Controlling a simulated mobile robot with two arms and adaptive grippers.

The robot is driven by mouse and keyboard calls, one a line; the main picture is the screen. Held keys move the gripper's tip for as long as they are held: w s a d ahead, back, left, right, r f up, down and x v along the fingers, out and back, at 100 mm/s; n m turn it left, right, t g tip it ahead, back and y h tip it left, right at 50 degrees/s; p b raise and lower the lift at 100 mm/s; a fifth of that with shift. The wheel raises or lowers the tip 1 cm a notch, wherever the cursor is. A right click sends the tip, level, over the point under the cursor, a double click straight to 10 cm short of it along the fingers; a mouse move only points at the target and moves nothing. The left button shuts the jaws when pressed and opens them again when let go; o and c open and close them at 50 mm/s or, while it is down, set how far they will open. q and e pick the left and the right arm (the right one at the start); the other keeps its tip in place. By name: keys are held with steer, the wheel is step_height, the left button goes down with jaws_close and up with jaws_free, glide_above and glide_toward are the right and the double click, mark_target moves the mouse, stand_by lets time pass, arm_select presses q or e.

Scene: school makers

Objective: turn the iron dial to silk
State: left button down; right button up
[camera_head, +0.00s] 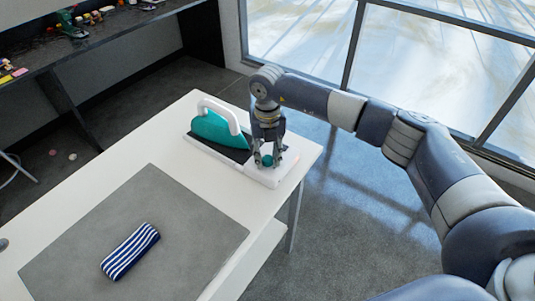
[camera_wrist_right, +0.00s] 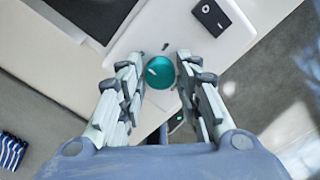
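The iron (camera_head: 212,127) is teal with a white handle and rests on a dark plate on a white base (camera_head: 262,179). The round teal dial (camera_wrist_right: 160,72) sits on this base and also shows in the head view (camera_head: 267,160). A small pale mark shows on the dial's top. The setting labels are not readable. My right gripper (camera_head: 267,158) points down over the dial. Its fingers stand on either side of the dial in the right wrist view (camera_wrist_right: 161,68), parted, with narrow gaps visible. My left gripper is not identifiable in these views.
The base stands near the far right corner of a white table (camera_head: 190,110). A grey mat (camera_head: 190,220) holds a blue-and-white striped pouch (camera_head: 130,251). Windows stand behind the table.

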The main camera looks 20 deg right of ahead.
steer(key=c, duration=0.4)
steer(key=shift+m, duration=0.3)
steer(key=m+b, duration=0.1)
steer(key=m, duration=0.6)
steer(key=shift+b, duration=0.35)
steer(key=shift+m, duration=2)
steer(key=o, duration=1.1)
